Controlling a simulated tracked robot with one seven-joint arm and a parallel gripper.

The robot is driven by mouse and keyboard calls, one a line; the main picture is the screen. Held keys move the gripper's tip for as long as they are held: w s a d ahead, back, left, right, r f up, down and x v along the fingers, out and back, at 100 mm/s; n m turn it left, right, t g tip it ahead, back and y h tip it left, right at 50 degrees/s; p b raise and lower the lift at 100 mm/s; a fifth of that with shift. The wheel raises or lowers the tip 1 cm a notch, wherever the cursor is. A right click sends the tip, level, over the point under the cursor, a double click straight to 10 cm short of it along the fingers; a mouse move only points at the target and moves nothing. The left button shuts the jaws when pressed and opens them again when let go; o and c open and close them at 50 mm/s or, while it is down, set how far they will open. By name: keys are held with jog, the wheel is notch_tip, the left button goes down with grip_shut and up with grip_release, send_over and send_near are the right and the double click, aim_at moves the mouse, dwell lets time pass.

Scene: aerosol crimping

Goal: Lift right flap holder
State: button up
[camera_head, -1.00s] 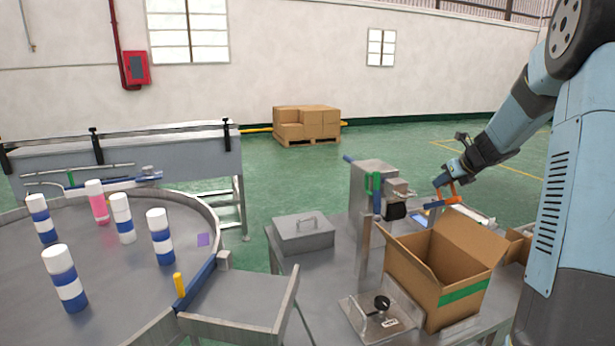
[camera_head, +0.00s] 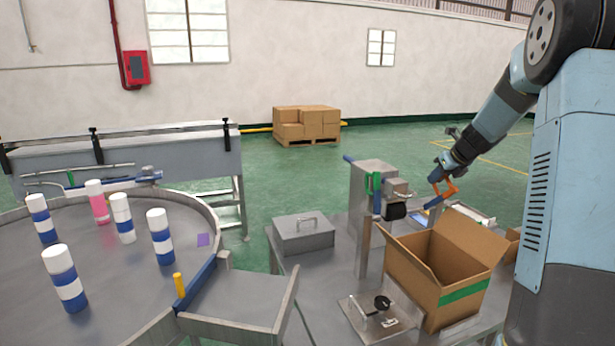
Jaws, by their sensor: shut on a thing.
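My gripper (camera_head: 438,178) is at the right, above and behind the open cardboard box (camera_head: 427,284). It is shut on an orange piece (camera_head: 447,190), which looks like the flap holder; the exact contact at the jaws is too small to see. The orange piece is tilted and sits near the upper left corner of the box's raised right flap (camera_head: 474,238). I cannot tell whether it touches the flap. The box stands open on the metal table, with a green band on its front right side.
A grey metal machine (camera_head: 373,188) with a green part stands left of the gripper. A clamp plate (camera_head: 365,322) with a black knob lies in front of the box. A lidded metal box (camera_head: 304,236) is at the table's left. Cans stand on the round table (camera_head: 110,290).

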jog(key=shift+w+a, duration=0.1)
jog(key=shift+w, duration=0.15)
jog(key=shift+w+a+f+g, duration=0.1)
jog(key=shift+w+a+g, duration=0.15)
jog(key=shift+w, duration=0.25)
jog(key=shift+w+a+g, duration=0.1)
jog(key=shift+w+g, duration=0.25)
jog(key=shift+w, duration=0.15)
jog(key=shift+w+a+f+g+h, duration=0.15)
jog(key=shift+w+a+g, duration=0.1)
jog(key=shift+w, duration=0.25)
jog(key=shift+w+a+f+g+h, duration=0.15)
jog(key=shift+w+g, duration=0.1)
jog(key=shift+w, duration=0.35)
jog(key=shift+w+a+f+g, duration=0.15)
jog(key=shift+w+f, duration=0.1)
jog(key=shift+w, duration=0.15)
jog(key=shift+w+a+f+g, duration=0.1)
jog(key=shift+w+f+g, duration=0.1)
jog(key=shift+w, duration=0.2)
jog(key=shift+w+a+f, duration=0.1)
jog(key=shift+w, duration=0.05)
